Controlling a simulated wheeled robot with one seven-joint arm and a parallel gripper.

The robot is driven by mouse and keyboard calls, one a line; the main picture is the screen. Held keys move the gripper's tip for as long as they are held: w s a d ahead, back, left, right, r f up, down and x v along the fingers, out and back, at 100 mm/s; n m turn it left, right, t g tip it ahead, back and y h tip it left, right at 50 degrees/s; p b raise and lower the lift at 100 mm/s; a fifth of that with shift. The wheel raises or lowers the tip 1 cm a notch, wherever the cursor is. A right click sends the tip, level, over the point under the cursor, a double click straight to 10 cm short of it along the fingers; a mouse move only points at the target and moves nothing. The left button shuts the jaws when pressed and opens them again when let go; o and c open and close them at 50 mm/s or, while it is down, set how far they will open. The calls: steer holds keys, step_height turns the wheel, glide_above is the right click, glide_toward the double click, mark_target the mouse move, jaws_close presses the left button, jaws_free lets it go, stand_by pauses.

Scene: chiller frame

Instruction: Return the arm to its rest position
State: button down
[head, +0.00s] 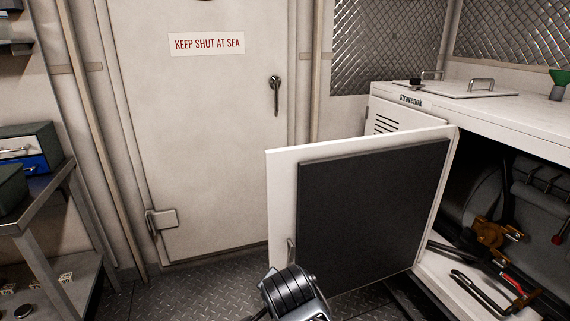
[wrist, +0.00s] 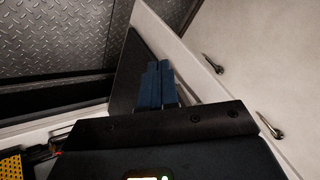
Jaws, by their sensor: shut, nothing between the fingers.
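My gripper (wrist: 160,84) shows in the wrist view with its two blue fingers together and nothing between them. A dark panel lies just behind the fingers; whether they touch it cannot be told. In the head view only a ribbed black and silver part of my arm shows at the bottom centre, in front of the lower left edge of an open white door (head: 282,190). The fingers cannot be made out there. The door has a dark inner panel (head: 372,210) and a small handle (head: 291,250) at its left edge.
The open cabinet (head: 412,104) at right holds machinery and tools (head: 490,235). A shut bulkhead door (head: 200,130) stands behind. A metal shelf (head: 45,200) is at left. Chequered floor (head: 185,290) is clear between. White fronts with handles (wrist: 214,63) lie right in the wrist view.

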steer(key=s+d+f+n+t+y+p, duration=0.15)
steer(key=s+d, duration=0.25)
steer(key=s, duration=0.5)
steer(key=s+d+f+n+t, duration=0.15)
steer(key=s+d, duration=0.25)
steer(key=s, duration=0.4)
steer(key=s+d+f+p, duration=0.15)
steer(key=s+d, duration=0.25)
steer(key=s, duration=0.5)
steer(key=s+d+r+n+t+h, duration=0.1)
steer(key=s+d+r, duration=0.4)
steer(key=s+r, duration=0.6)
steer(key=s+d+r+n+t+h, duration=0.1)
steer(key=s+d+r+n+t, duration=0.2)
steer(key=s+d+r, duration=0.3)
steer(key=s+r+p, duration=0.1)
steer(key=s+r, duration=0.4)
steer(key=shift+s+d+r+h, duration=0.1)
steer(key=shift+d+h, duration=0.05)
steer(key=shift+h, duration=0.1)
